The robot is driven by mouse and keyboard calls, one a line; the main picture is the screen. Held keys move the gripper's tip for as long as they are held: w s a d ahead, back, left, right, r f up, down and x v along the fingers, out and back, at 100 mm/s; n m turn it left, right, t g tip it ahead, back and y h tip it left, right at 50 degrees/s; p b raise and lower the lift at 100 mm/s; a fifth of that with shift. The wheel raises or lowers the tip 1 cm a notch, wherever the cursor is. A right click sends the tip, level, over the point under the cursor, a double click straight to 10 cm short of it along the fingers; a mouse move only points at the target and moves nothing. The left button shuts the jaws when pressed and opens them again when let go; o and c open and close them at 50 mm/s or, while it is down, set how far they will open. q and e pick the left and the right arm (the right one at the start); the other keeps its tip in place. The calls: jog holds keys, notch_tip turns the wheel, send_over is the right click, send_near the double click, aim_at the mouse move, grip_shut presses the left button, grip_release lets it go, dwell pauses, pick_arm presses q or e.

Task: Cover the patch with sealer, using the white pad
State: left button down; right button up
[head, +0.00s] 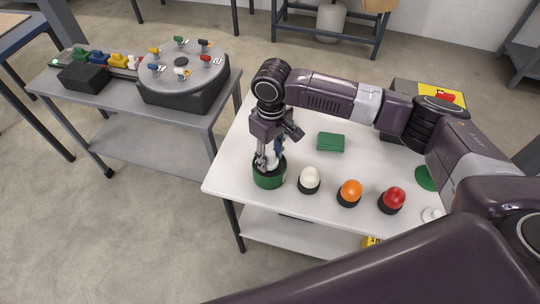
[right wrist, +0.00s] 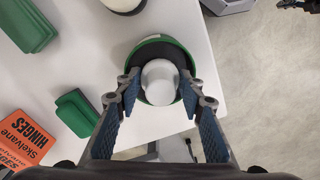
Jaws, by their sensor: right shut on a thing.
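My right gripper (head: 268,161) reaches down at the near-left part of the white table. In the right wrist view its fingers (right wrist: 160,88) are shut on a white rounded knob (right wrist: 159,77). The knob is over or in a green pot (head: 270,181) with a dark inside; I cannot tell if it touches the bottom. The pot also shows in the right wrist view (right wrist: 161,42). A cream-white dome on a dark base (head: 309,174) stands right of the pot. A flat green disc (head: 425,179), possibly the patch, lies at the right, partly behind my arm. My left gripper is not visible.
An orange dome (head: 349,190) and a red dome (head: 394,197) stand along the near edge. A green block (head: 330,142) lies farther back. The right wrist view shows another green block (right wrist: 77,112) and an orange hinge box (right wrist: 24,138). A grey side table (head: 150,131) stands left.

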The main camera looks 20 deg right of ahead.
aim_at(270, 153)
jog(key=shift+f, duration=0.45)
dwell(0.4)
jog(key=shift+s+f+p, duration=0.15)
jog(key=shift+p, duration=0.4)
dwell(2.2)
notch_tip(270, 153, up, 7)
jog(key=p, duration=0.8)
jog(key=shift+p, duration=0.4)
dwell(0.5)
